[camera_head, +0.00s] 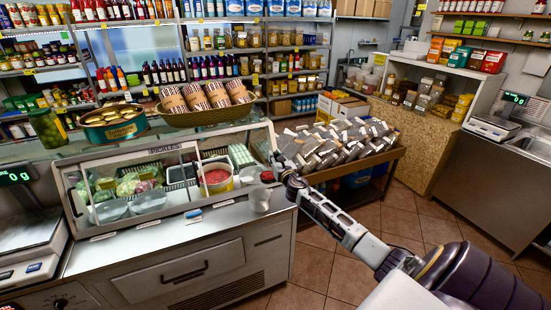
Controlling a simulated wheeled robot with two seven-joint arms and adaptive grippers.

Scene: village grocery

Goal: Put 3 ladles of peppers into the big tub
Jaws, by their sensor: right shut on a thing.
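A white container of red food, which looks like the peppers (217,177), stands in the glass-fronted counter case. My right gripper (278,163) is at the right end of this case, beside and to the right of the peppers. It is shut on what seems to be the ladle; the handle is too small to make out. A translucent tub (259,199) stands on the steel ledge in front of the case. Its contents cannot be made out. My left gripper is not in view.
Two clear bowls (149,201) and green vegetables (138,182) are in the case's left part. A rack of packets (335,145) lies behind my right arm. A scale (28,245) is at left.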

